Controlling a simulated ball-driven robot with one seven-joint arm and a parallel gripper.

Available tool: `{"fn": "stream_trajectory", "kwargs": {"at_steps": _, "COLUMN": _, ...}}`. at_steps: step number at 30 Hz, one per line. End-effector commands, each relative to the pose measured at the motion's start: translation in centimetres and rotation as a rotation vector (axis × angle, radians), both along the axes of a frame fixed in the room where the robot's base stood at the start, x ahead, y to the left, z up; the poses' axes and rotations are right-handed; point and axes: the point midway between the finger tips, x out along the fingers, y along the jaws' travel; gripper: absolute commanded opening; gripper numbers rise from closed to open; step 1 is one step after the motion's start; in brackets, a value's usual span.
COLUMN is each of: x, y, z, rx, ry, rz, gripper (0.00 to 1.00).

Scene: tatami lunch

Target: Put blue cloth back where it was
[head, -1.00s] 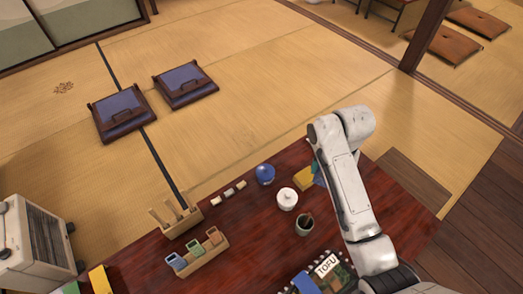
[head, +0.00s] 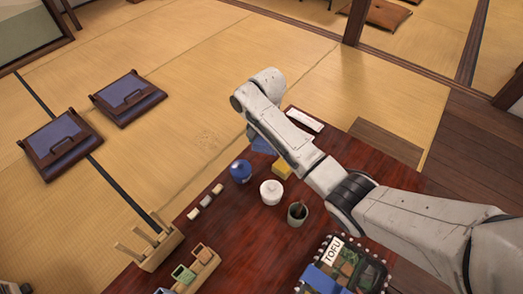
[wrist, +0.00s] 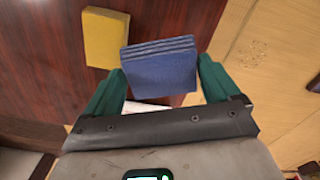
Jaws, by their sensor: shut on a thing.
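The blue cloth (wrist: 160,66), a folded stack of layers, is between the two green fingers of my gripper (wrist: 162,78) in the wrist view. My gripper is shut on it. In the head view a bit of the blue cloth (head: 262,146) shows below my arm, near the dark red table's far edge. My arm hides the fingers there. A yellow block (wrist: 106,38) lies on the table to the left of the cloth in the wrist view. It also shows in the head view (head: 282,169).
A blue round pot (head: 240,171), a white lidded jar (head: 271,192) and a dark cup (head: 297,213) stand near the yellow block. A white flat piece (head: 304,120) lies behind my arm.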

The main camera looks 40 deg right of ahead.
Motion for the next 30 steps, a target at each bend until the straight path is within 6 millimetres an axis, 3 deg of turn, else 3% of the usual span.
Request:
{"fn": "stream_trajectory", "kwargs": {"at_steps": 1, "x": 0.6, "y": -0.1, "z": -1.1, "rx": -0.004, "ry": 0.0, "rz": 0.0, "gripper": 0.61}}
{"fn": "stream_trajectory", "kwargs": {"at_steps": 11, "x": 2.2, "y": 0.0, "z": -2.9, "rx": -0.001, "ry": 0.0, "rz": 0.001, "gripper": 0.61}}
{"fn": "stream_trajectory", "kwargs": {"at_steps": 18, "x": 2.0, "y": 0.0, "z": -5.5, "rx": -0.001, "ry": -0.001, "rz": 0.001, "gripper": 0.61}}
{"fn": "stream_trajectory", "kwargs": {"at_steps": 30, "x": 2.0, "y": 0.1, "z": -5.7, "rx": 0.0, "ry": 0.0, "rz": 0.001, "gripper": 0.61}}
